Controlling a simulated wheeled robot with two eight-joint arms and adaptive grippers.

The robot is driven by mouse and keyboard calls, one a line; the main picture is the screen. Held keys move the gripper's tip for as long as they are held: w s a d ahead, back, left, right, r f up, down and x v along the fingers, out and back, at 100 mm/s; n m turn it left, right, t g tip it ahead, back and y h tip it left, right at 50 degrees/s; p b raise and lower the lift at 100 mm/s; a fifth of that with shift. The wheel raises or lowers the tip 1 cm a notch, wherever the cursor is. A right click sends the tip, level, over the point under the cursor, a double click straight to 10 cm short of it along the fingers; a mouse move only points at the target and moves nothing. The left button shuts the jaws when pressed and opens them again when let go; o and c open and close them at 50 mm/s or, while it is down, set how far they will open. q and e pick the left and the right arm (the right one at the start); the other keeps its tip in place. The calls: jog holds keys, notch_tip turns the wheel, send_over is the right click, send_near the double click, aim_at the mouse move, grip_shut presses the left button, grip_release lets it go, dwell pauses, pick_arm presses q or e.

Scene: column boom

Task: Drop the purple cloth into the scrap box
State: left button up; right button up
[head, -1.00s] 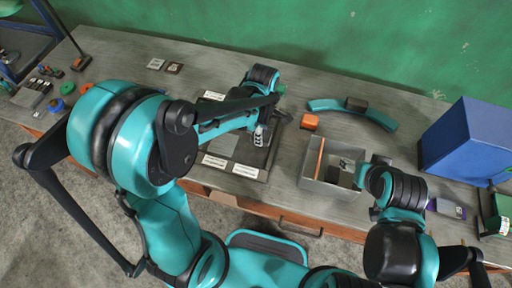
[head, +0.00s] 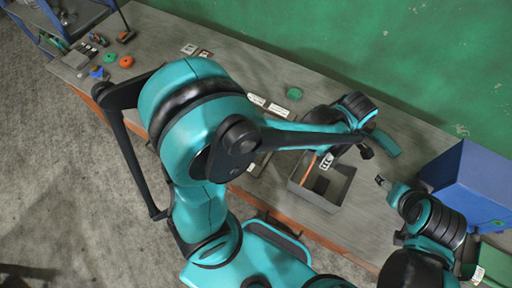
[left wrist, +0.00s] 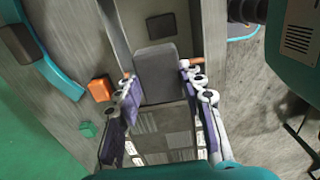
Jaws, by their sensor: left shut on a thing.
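The scrap box (head: 345,192), a grey open box, stands on the bench with a dark patch inside. My left gripper (head: 327,161) is over the back part of the box. In the left wrist view it (left wrist: 158,85) is shut on a flat-faced piece, which I take to be the purple cloth (left wrist: 157,72). It looks greyish there, and its purple hardly shows. In the head view the arm and fingers hide most of it. My right gripper (head: 381,182) is right of the box, too small to judge.
An orange block (left wrist: 100,89) and a teal curved piece (head: 385,143) lie behind the box. A blue bin (head: 465,180) stands at the right. Small parts lie at the bench's far left.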

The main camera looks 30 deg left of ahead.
pick_arm(q)
notch_tip(320, 180, down, 4)
jog(key=b, duration=0.2)
jog(key=shift+f+b, duration=0.1)
jog(key=shift+b, duration=0.25)
jog(key=o, duration=1.2)
notch_tip(320, 180, up, 12)
jog(key=shift+r, duration=0.1)
jog(key=s+a+f+m+t+b, duration=0.1)
jog(key=a+f+m+t+b, duration=0.1)
jog(key=a+m, duration=0.4)
jog(key=s+a+f+m+t+b, duration=0.2)
jog(key=a+f+m+b, duration=0.3)
jog(key=m, duration=0.1)
jog(key=s+a+f+m+t+b, duration=0.2)
jog(key=a+f+m+t+b, duration=0.1)
jog(key=a+m, duration=0.3)
jog(key=shift+a+f+b, duration=0.35)
jog(key=shift+f+b, duration=0.05)
jog(key=shift+f, duration=0.15)
